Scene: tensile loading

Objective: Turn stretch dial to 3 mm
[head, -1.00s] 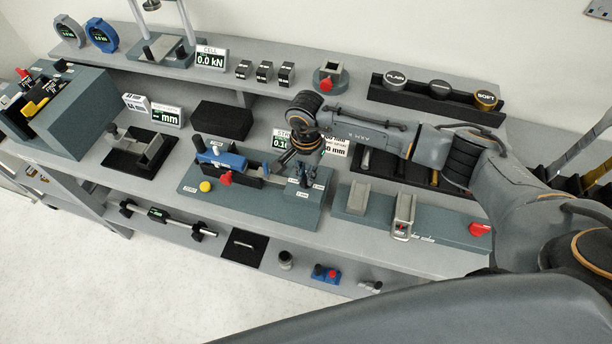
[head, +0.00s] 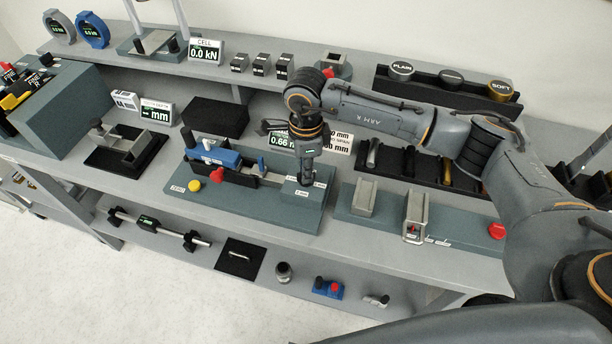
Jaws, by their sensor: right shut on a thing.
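My right gripper (head: 306,176) reaches down onto the dial block (head: 303,196) at the right end of the grey-green stretch bench (head: 245,205). It is shut on the stretch dial, which its fingers mostly hide. Small labels, one reading 2 mm, sit around the dial. The stretch display (head: 279,140) behind the bench reads about 0.66 mm and is partly covered by my right arm. The bench also carries a blue clamp (head: 213,155), a red knob (head: 216,175) and a yellow button (head: 194,186). My left gripper is not in view.
A grey-green base (head: 460,227) with two metal holders and a red knob stands right of the bench. A black block (head: 215,117) is behind it, and a black tray of tools (head: 425,165) behind right. A vise-like fixture (head: 125,145) stands left.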

